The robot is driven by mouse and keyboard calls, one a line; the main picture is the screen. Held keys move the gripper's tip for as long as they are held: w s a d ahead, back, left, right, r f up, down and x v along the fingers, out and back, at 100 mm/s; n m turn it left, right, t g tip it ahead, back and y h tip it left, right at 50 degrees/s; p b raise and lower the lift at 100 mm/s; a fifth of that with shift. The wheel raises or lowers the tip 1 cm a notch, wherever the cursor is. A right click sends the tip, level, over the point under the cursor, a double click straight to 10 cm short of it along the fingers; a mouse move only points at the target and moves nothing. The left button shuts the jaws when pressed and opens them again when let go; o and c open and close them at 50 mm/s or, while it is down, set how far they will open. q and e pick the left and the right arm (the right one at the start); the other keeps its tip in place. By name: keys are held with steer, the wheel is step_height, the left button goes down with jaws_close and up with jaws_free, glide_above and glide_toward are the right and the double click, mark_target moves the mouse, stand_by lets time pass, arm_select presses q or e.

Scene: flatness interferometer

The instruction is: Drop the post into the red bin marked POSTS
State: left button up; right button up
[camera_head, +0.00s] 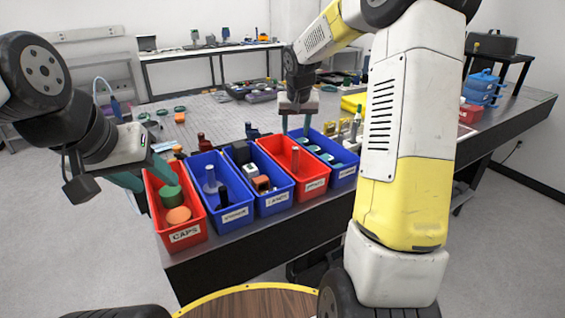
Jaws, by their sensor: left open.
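The red bin (315,184), fourth from the left in the row, stands at the front edge of the table. Its label is too small to read surely. A slim grey post (295,158) shows upright inside it. My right gripper (297,128) is above the back of this red bin, pointing down. Its teal fingers are apart with nothing seen between them, clear of the post. My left gripper (146,178) is at the left, by the red CAPS bin (186,234). It is open, and one teal finger overlaps that bin's back in the picture.
The CAPS bin holds a green and an orange cap. Blue bins (237,217) (273,201) stand between the two red bins, and another blue bin (344,177) stands to the right. Small parts lie behind the row. My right arm hides part of the table.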

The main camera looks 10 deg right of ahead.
steer(key=v, duration=0.7)
steer(key=shift+r, duration=0.4)
steer(key=shift+s, duration=0.15)
steer(key=s+a+r+n+t+y, duration=0.1)
steer(key=s+a, duration=0.3)
steer(key=s, duration=2.6)
steer(key=shift+a+n+t+y, duration=0.25)
steer(key=shift+n+y, duration=0.25)
steer(key=shift+y, duration=0.4)
steer(key=shift+s+r, duration=0.1)
steer(key=shift+r, duration=0.05)
